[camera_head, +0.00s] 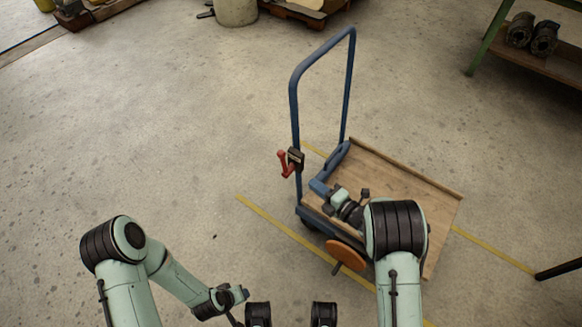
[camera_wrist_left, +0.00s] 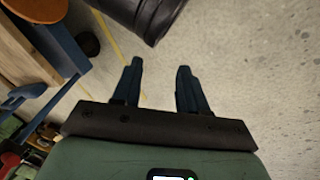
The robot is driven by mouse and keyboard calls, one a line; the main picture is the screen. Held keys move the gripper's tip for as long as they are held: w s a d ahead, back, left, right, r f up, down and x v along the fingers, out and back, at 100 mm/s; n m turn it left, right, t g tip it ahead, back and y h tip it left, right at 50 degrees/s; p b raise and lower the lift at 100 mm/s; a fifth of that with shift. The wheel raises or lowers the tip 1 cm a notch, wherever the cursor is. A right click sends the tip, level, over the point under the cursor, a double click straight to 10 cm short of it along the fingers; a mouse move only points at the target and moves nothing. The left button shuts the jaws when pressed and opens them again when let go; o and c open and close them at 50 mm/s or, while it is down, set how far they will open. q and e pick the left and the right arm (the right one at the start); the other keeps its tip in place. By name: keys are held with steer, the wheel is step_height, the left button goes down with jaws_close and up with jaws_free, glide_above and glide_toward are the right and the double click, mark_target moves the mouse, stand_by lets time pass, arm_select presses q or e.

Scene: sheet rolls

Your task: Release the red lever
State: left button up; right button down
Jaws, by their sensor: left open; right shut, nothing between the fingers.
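The red lever (camera_head: 284,162) sits on a black bracket (camera_head: 296,158) on the near left post of the blue cart handle (camera_head: 294,105). Its grip hangs out to the left of the post. My right gripper (camera_head: 318,187) is shut and empty, over the cart's left edge, below and right of the lever and apart from it in the picture. My left gripper (camera_head: 242,293) is low in the head view, well below the lever; the left wrist view shows its two blue fingers (camera_wrist_left: 160,68) spread with nothing between them.
A green-legged table (camera_head: 490,38) stands top right and pallets (camera_head: 305,12) at the back. The floor left of the cart is clear.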

mark_target(284, 163)
steer(key=b+x, duration=0.2)
steer(key=x, duration=0.8)
steer(key=shift+w+a+f+b, duration=0.1)
steer(key=shift+f+b, duration=0.1)
steer(key=shift+b, duration=0.1)
steer(key=shift+x, duration=0.75)
arm_select(q)
steer(key=s+a+f+g, duration=0.1)
steer(key=s+f, duration=0.2)
steer(key=f, duration=0.2)
steer(key=shift+s+a+f, duration=0.15)
steer(key=shift+a, duration=0.1)
arm_select(e)
steer(key=shift+r, duration=0.1)
